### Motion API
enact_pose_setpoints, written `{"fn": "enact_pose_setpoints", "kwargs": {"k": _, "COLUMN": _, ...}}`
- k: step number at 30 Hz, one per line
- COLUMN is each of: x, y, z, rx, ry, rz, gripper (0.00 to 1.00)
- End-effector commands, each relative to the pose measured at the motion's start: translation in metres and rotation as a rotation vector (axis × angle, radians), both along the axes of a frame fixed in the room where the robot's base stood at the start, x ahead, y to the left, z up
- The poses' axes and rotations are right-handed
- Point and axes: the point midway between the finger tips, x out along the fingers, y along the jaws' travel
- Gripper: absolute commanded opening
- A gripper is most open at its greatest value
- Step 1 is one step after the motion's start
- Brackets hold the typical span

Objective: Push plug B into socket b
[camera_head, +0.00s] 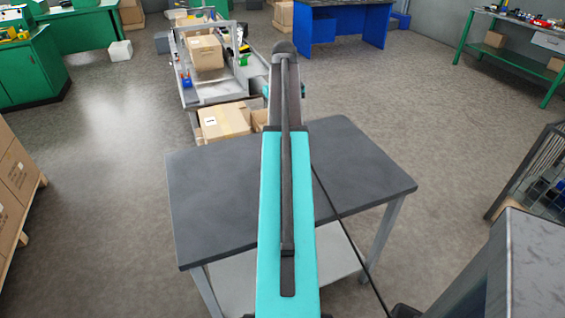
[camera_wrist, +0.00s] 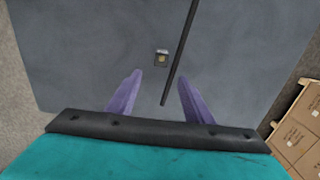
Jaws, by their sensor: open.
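My gripper (camera_wrist: 160,77) is open, with two purple fingers apart over a dark grey table (camera_wrist: 80,50). A small grey block with a yellowish face (camera_wrist: 161,57) lies on the table just beyond the fingertips, apart from them. I cannot tell whether it is a plug or a socket, and no letter is readable. A thin black cable-like strip (camera_wrist: 181,50) runs beside it and ends between the fingers. In the head view my teal arm hides the table's middle, and neither plug B nor socket b can be made out.
The table (camera_head: 215,205) has bare top on both sides of my arm. Behind it stands a grey cart with cardboard boxes (camera_head: 224,121). A thin black line (camera_head: 345,232) crosses the table's right part. Boxes (camera_head: 15,180) stand at left and a wire cage (camera_head: 535,170) at right.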

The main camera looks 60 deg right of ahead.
Motion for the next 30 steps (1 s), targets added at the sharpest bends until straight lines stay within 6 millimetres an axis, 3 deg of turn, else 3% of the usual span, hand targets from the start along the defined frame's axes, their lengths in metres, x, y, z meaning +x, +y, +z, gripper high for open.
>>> {"fn": "enact_pose_setpoints", "kwargs": {"k": 21, "x": 0.001, "y": 0.002, "z": -0.076, "rx": 0.000, "ry": 0.000, "rz": 0.002, "gripper": 0.47}}
{"fn": "enact_pose_setpoints", "kwargs": {"k": 30, "x": 0.002, "y": 0.002, "z": -0.082, "rx": -0.001, "ry": -0.001, "rz": 0.003, "gripper": 0.47}}
